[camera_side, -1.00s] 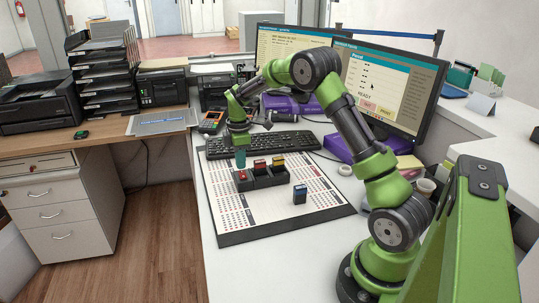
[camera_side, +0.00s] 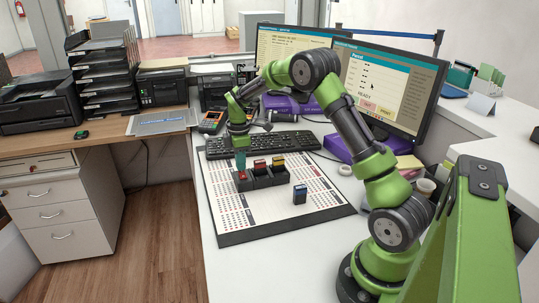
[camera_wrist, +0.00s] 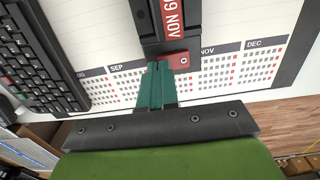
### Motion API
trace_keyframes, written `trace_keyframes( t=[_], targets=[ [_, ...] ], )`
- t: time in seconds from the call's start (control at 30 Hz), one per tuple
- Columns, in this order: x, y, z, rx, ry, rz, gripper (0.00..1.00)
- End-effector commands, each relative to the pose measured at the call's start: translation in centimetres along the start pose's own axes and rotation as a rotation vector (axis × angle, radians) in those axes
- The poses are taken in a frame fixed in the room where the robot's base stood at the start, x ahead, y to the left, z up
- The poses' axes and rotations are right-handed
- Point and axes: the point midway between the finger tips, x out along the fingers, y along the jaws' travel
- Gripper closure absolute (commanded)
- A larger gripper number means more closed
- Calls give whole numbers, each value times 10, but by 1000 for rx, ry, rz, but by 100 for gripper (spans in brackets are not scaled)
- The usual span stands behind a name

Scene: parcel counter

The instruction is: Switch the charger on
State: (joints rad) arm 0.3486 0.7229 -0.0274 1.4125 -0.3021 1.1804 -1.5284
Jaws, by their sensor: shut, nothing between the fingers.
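The charger (camera_side: 262,182) is a black block on the calendar mat, with coloured-top pieces in its bays. Its red switch (camera_wrist: 174,60) is at the end nearest my gripper in the wrist view. My gripper (camera_wrist: 159,68) has teal fingers closed together with nothing between them. Their tips are right beside the switch and overlap its edge in the wrist view; I cannot tell whether they touch. In the side view my gripper (camera_side: 240,170) points down over the charger's left end and hides part of the switch. A blue-topped block (camera_side: 300,194) stands apart on the mat.
The calendar mat (camera_side: 232,222) lies under the charger, its front part clear. A black keyboard (camera_side: 285,141) is behind it. Monitors (camera_side: 385,85), a purple box (camera_side: 338,148) and a tape roll (camera_side: 344,169) stand toward the back and right.

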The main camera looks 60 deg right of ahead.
Motion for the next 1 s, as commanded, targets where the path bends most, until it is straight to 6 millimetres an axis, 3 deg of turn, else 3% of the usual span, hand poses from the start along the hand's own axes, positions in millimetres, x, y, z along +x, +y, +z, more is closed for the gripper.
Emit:
trace_keyframes(
  t=[1.0],
  targets=[
    [6, 0, 0, 0, 0, 0, 100]
  ],
)
